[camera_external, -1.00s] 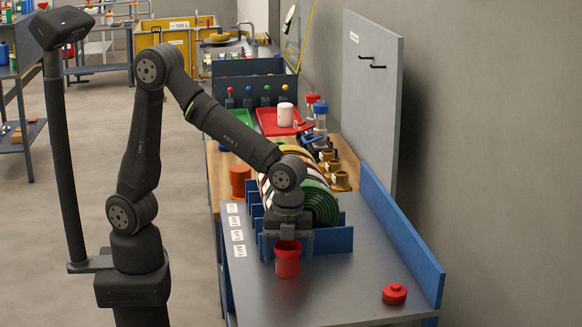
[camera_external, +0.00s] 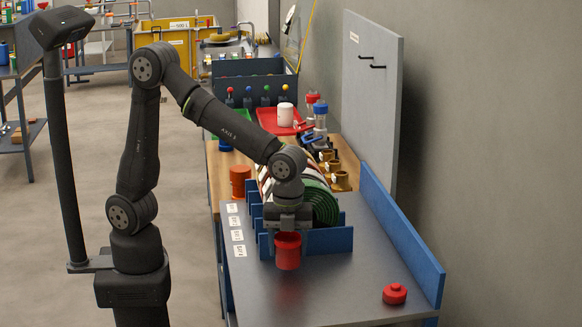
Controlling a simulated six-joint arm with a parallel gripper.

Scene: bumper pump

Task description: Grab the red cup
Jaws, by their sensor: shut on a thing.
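The red cup (camera_external: 288,253) is in the middle of the external view, over the grey bench top. My gripper (camera_external: 288,234) points down at it from above and is shut on its upper part. The cup is upright and appears to be raised a little off the bench. The fingertips are small and partly hidden against the cup's rim.
A blue divider rack (camera_external: 330,240) with a green coiled hose (camera_external: 320,203) stands right behind the cup. A red knobbed lid (camera_external: 395,293) lies at the front right. A blue side rail (camera_external: 402,235) edges the bench. An orange cup (camera_external: 240,181) stands back left.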

